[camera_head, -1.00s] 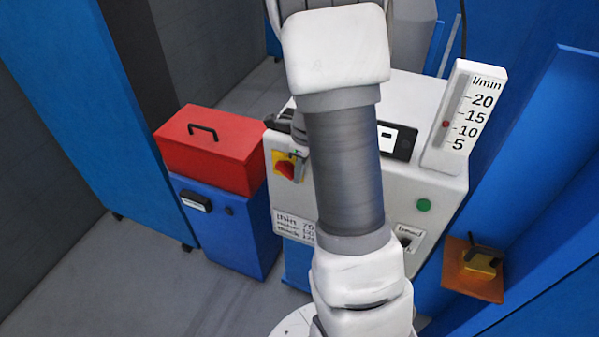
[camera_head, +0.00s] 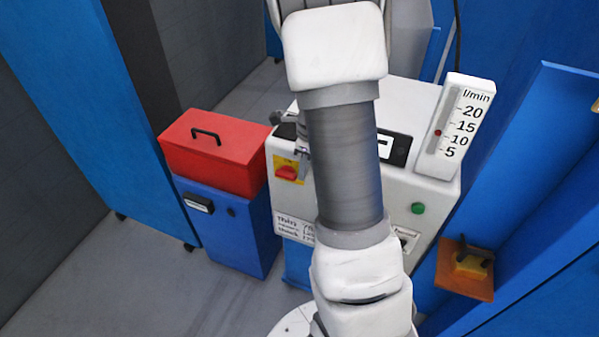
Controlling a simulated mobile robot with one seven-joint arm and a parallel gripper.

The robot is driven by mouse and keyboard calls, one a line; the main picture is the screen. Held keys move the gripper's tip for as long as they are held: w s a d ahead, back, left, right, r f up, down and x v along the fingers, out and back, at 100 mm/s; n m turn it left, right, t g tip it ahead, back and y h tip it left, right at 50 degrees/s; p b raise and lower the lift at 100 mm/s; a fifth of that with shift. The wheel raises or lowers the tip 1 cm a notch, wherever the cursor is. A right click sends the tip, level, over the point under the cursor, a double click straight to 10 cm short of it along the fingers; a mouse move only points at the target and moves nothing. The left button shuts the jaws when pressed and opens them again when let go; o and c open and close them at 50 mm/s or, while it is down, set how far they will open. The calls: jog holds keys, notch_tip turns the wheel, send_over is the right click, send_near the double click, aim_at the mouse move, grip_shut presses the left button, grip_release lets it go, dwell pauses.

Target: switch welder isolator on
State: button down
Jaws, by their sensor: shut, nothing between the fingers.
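The welder (camera_head: 395,185) is a white cabinet in the middle of the head view, partly hidden behind my arm. Its isolator (camera_head: 287,173) is a red handle on a yellow plate at the upper left of the front face. The red handle looks roughly level, though it is small in the picture. My gripper (camera_head: 302,152) shows only in part beside my forearm, just above and right of the isolator plate. Its fingers are shut and hold nothing. Whether they touch the plate cannot be told.
A red box (camera_head: 215,155) sits on a blue cabinet (camera_head: 235,225) left of the welder. A flow gauge (camera_head: 455,125) stands on the welder's right, above a green button (camera_head: 418,208). An orange plate with a yellow block (camera_head: 472,265) is at lower right. Grey floor is clear at left.

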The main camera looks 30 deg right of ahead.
jog(key=s+d+r, duration=0.4)
jog(key=s+r, duration=0.2)
jog(key=r, duration=0.2)
jog(key=shift+d, duration=0.35)
jog(key=shift+f, duration=0.1)
